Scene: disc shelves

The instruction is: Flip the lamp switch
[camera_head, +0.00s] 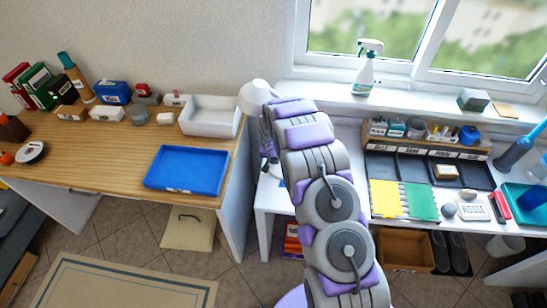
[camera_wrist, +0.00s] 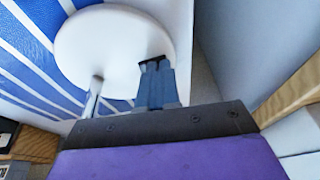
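The lamp's white shade (camera_head: 254,96) shows in the head view between the wooden desk and the white table, partly behind my arm. In the wrist view, a round white disc (camera_wrist: 100,42), which looks like the lamp base, fills the upper left, with a thin metal post (camera_wrist: 93,97) at its lower edge. My gripper (camera_wrist: 155,63) has its fingers together with nothing visible between them. Its dark tips overlap the disc's right edge; I cannot tell whether they touch it. No switch is clearly visible; the fingers may hide it. My arm hides the gripper in the head view.
A blue-and-white striped surface (camera_wrist: 25,60) lies around the disc. A wooden edge (camera_wrist: 292,92) is at the right. In the head view, the wooden desk (camera_head: 110,160) holds a blue tray (camera_head: 187,169) and white bin (camera_head: 211,115); the white table (camera_head: 277,200) stands right of it.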

